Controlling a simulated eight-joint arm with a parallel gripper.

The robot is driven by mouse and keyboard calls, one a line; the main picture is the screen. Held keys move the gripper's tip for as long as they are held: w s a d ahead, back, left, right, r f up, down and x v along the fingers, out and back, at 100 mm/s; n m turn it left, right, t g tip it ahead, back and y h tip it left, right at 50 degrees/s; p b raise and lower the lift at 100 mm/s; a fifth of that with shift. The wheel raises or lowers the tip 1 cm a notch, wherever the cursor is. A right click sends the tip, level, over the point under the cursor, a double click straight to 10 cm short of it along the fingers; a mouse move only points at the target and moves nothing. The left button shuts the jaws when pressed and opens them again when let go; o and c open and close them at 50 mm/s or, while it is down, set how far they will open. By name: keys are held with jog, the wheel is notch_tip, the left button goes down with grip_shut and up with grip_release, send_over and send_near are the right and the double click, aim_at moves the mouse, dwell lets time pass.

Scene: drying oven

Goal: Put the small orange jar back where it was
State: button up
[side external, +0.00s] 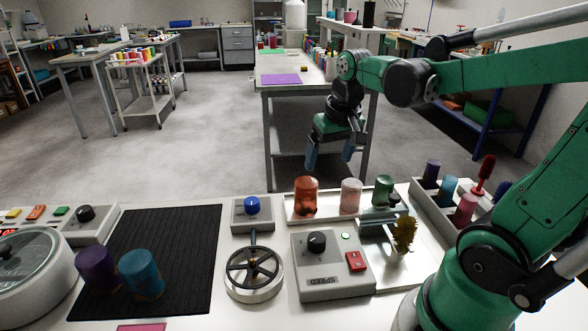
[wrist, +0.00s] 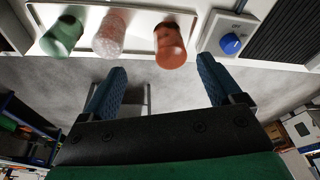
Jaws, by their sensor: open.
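The small orange jar (side external: 306,196) stands upright at the left end of a pale tray (side external: 332,218) at the back of the bench. It also shows in the wrist view (wrist: 170,45), in line between my fingers but beyond their tips. My gripper (side external: 328,160) hangs above and behind the jar, over the far edge of the bench. Its blue fingers are open with nothing between them, as the wrist view also shows (wrist: 160,82). I see clear space between the fingers and the jar.
A pale pink jar (side external: 351,196) and a green jar (side external: 383,190) stand to the right in the tray. Purple (side external: 96,269) and blue (side external: 141,273) jars stand on the black mat (side external: 165,235). A speed control box (side external: 332,266) stands in front.

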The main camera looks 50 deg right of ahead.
jog(key=s+a+n+t+y, duration=0.1)
jog(key=a+n+t, duration=0.3)
jog(key=a, duration=0.7)
jog(key=shift+f+n+t, duration=0.25)
jog(key=shift+n+t, duration=0.05)
jog(key=shift+n, duration=0.4)
